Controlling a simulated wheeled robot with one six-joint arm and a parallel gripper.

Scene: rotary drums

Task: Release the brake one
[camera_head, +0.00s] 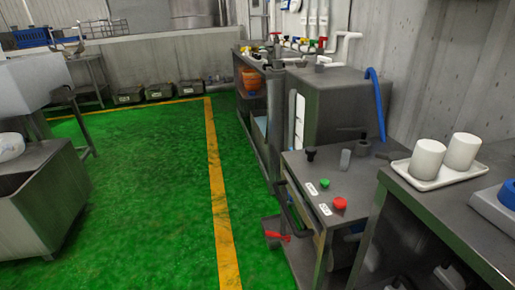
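A grey metal control cabinet (360,184) stands right of centre. On its top are a green button (325,183) and a red button (340,204), each beside a small white label too small to read. A black knob (310,152) and a short grey upright post (345,158) stand behind them. A red handle (277,235) sticks out low at the cabinet's left side, near the floor. I cannot tell which of these is brake one. My gripper is not in view.
A metal table (440,215) at the right holds two white cylinders on a white tray (437,178). A large grey machine (335,108) with a blue hose stands behind the cabinet. Green floor (135,165) with a yellow line (217,190) is clear between cabinet and left bench (40,200).

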